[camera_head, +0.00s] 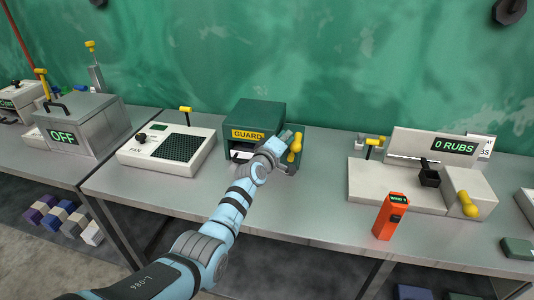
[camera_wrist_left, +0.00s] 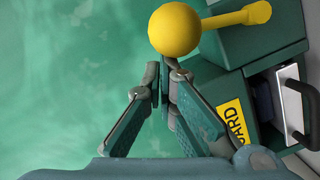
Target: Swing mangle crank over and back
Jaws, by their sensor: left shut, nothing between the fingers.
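The mangle is a dark green box (camera_head: 255,120) with a yellow GUARD label, standing on the grey bench; it also shows at the right of the left wrist view (camera_wrist_left: 235,45). Its yellow crank (camera_head: 295,148) is on the box's right side. In the left wrist view the crank's round knob (camera_wrist_left: 174,29) is close to my fingertips, with a short yellow arm running right from it. My left gripper (camera_head: 284,138) is shut and empty, right beside the crank knob; I cannot tell whether they touch. My right gripper is out of view.
A white device with a dark grid (camera_head: 170,146) stands left of the mangle, and a grey OFF box (camera_head: 85,125) further left. An orange handheld meter (camera_head: 390,216) and a white 0 RUBS rig (camera_head: 420,180) stand right. The bench between mangle and rig is clear.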

